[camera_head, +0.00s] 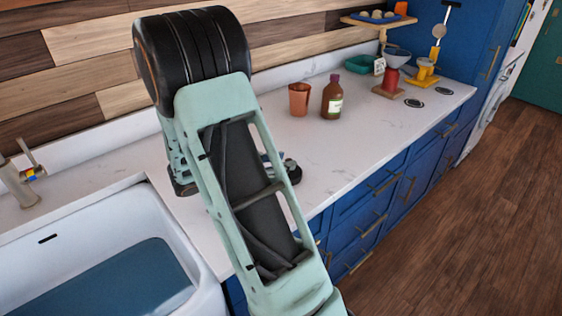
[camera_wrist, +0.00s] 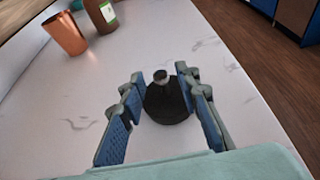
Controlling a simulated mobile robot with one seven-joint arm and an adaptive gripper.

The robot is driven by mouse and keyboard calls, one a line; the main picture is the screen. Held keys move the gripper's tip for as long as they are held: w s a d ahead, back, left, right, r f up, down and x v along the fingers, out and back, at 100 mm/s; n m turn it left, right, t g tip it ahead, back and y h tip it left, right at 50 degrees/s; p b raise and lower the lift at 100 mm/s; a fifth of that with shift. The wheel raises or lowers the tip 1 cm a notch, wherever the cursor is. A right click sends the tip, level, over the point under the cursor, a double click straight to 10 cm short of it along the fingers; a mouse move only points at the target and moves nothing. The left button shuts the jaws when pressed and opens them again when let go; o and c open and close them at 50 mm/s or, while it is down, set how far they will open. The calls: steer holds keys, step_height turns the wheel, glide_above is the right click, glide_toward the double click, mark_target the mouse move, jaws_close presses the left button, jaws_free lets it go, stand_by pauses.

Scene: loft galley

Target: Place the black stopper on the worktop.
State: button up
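The black stopper (camera_wrist: 167,104) is upright between the two blue-padded fingers of my gripper (camera_wrist: 161,92) in the wrist view. Its small grey-topped knob points up. The pads meet its left and right sides, and my gripper looks shut on it. In the head view the stopper (camera_head: 294,175) shows just right of my arm, low over the front part of the worktop (camera_head: 345,155); my arm hides most of the gripper. I cannot tell whether its base touches the white marbled surface.
A copper cup (camera_head: 299,99) and a brown bottle (camera_head: 332,97) stand farther back on the worktop. A wooden stand (camera_head: 384,30) and a yellow-based item (camera_head: 425,72) are at the far end. The sink (camera_head: 85,235) is at left. The worktop around the stopper is clear.

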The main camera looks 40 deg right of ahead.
steer(key=v, duration=1.2)
